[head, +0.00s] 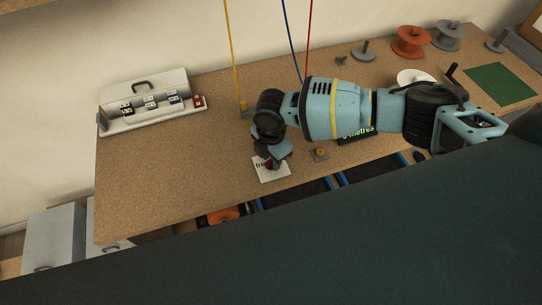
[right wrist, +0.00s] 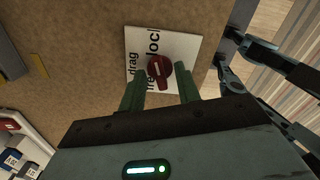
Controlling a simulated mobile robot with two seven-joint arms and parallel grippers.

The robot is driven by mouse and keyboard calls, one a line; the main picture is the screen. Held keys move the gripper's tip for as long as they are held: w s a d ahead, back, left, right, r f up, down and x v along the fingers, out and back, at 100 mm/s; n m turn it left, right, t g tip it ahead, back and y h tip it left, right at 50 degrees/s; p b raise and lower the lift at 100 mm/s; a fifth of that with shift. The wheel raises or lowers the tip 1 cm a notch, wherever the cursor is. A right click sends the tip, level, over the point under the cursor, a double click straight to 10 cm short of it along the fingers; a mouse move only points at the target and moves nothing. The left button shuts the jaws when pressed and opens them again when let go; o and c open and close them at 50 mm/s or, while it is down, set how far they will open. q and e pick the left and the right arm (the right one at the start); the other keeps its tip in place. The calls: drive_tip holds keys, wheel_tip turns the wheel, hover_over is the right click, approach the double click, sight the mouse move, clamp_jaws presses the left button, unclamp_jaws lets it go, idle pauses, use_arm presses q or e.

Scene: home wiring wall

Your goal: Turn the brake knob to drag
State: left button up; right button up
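The brake knob (right wrist: 159,68) is a dark red round knob with a raised bar and a short pale mark. It sits on a white plate (right wrist: 185,45) printed "drag", "free" and "lock"; I cannot tell for sure which word the mark points at. In the head view the plate (head: 273,174) lies near the table's front edge, with the knob mostly hidden. My right gripper (right wrist: 160,84) is over the plate, its green fingers apart, one on each side of the knob's lower part. I see no clear gap or contact.
The table (head: 170,185) is clear to the left. A white case (head: 150,100) with small modules stands at the back left. A small square with a yellow centre (head: 320,153) and a dark "metres" display (head: 355,135) lie right of the plate. Yellow, blue and red wires hang behind.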

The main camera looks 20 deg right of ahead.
clamp_jaws()
use_arm(q)
drive_tip(key=shift+f, duration=0.1)
use_arm(e)
drive_tip(key=shift+n, duration=1.3)
drive_tip(key=n+b, duration=0.1)
drive_tip(key=n, duration=0.2)
drive_tip(key=shift+n, duration=0.3)
drive_tip(key=n, duration=0.4)
use_arm(q)
drive_tip(key=shift+s+d+f+g+b, duration=0.15)
drive_tip(key=shift+s+f+b, duration=0.1)
drive_tip(key=shift+s+f, duration=0.3)
drive_tip(key=shift+s+f+g+b, duration=0.2)
drive_tip(key=shift+s+f, duration=0.15)
drive_tip(key=shift+f, duration=0.3)
use_arm(e)
drive_tip(key=shift+n, duration=1.7)
